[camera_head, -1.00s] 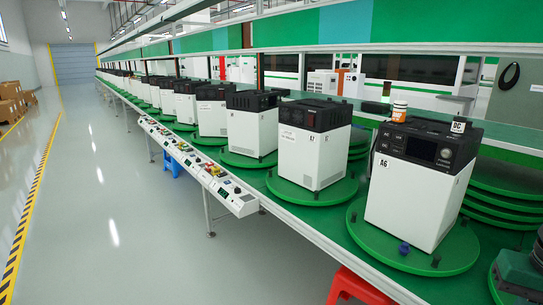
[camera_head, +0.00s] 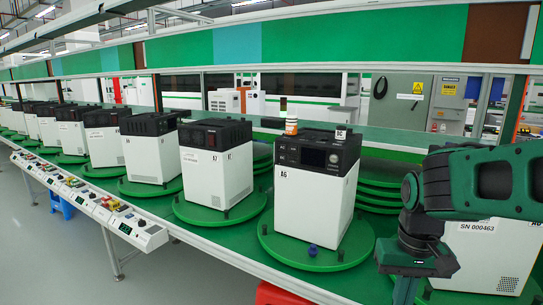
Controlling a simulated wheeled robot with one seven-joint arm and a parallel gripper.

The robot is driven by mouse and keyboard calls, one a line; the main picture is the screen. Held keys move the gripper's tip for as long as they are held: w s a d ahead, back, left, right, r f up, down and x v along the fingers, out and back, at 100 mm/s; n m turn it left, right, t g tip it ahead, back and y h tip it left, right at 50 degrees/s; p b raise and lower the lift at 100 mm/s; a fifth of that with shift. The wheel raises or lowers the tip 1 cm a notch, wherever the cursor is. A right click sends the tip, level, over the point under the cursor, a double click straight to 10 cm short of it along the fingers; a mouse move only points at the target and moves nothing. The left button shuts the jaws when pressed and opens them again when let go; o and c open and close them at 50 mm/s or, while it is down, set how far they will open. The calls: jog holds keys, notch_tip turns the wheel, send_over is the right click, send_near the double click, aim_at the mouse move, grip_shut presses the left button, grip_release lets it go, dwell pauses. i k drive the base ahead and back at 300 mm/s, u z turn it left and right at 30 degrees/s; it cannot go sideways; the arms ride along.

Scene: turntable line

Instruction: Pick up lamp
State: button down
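I cannot make out a lamp in this view. My arm comes in from the right, green and black. My gripper (camera_head: 408,287) points down at the lower right, cut off by the bottom edge, so its fingertips are hidden. It is to the right of the white unit A6 (camera_head: 304,205) with a black top, which stands on a round green turntable (camera_head: 273,238). A small orange and white bottle (camera_head: 291,125) stands upright at the unit's top. A small blue-purple knob-like object (camera_head: 312,250) lies on the turntable's front.
Another white unit (camera_head: 489,250), marked SN 000463, stands behind my arm. More white units (camera_head: 215,175) on turntables line the bench to the left. Green discs (camera_head: 385,180) are stacked behind A6. A control strip (camera_head: 140,231) runs along the front left edge.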

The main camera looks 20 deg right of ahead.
aim_at(291, 121)
jog(key=u, duration=0.05)
jog(key=k, duration=0.35)
jog(key=u, duration=0.7)
jog(key=i, duration=1.3)
jog(key=z, duration=0.4)
jog(key=i, duration=0.65)
jog(key=z, duration=0.45)
